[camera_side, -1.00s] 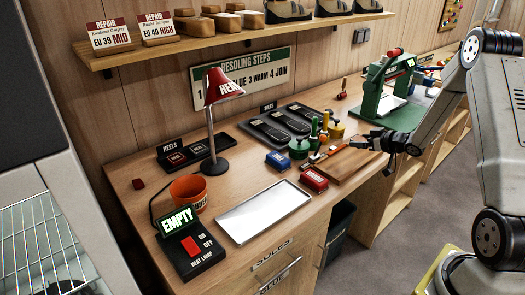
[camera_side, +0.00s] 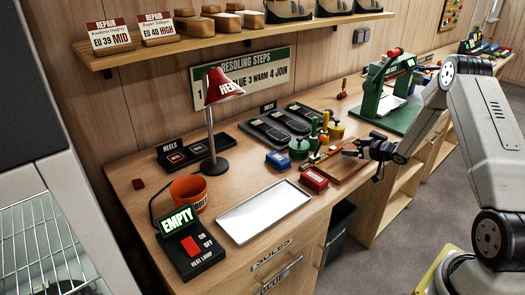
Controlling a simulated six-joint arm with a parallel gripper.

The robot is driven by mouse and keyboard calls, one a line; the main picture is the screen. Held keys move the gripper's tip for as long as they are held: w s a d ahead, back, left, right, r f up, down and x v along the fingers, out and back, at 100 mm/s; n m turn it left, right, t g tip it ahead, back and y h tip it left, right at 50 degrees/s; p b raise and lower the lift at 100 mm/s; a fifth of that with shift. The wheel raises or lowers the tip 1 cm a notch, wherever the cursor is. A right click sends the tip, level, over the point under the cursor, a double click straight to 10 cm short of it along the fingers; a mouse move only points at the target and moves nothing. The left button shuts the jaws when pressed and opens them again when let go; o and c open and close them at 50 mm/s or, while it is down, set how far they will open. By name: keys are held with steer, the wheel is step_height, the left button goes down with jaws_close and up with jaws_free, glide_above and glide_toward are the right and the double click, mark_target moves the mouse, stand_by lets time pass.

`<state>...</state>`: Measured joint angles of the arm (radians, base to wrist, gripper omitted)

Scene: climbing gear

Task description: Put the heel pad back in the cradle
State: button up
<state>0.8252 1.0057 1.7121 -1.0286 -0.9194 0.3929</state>
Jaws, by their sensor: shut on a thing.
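The HEELS cradle (camera_side: 221,137) is a dark tray at the back left of the bench, with small dark heel pads (camera_side: 177,158) in its left part. A small dark red block (camera_side: 138,184) lies on bare wood to the left of the cradle; I cannot tell whether it is a heel pad. My gripper (camera_side: 349,152) is low over the wooden board (camera_side: 343,174) at the right, far from the cradle. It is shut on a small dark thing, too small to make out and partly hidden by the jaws.
The heat lamp (camera_side: 213,130) stands in front of the cradle. An orange pot (camera_side: 188,192), a switch box reading EMPTY (camera_side: 190,247) and a silver tray (camera_side: 263,211) are nearer the front. Blue (camera_side: 279,161) and red (camera_side: 314,179) boxes and bottles stand left of the board.

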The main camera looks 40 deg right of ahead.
steer(key=shift+f, duration=1)
steer(key=shift+f, duration=0.15)
steer(key=o, duration=0.9)
steer(key=shift+o, duration=0.2)
steer(key=v, duration=1.2)
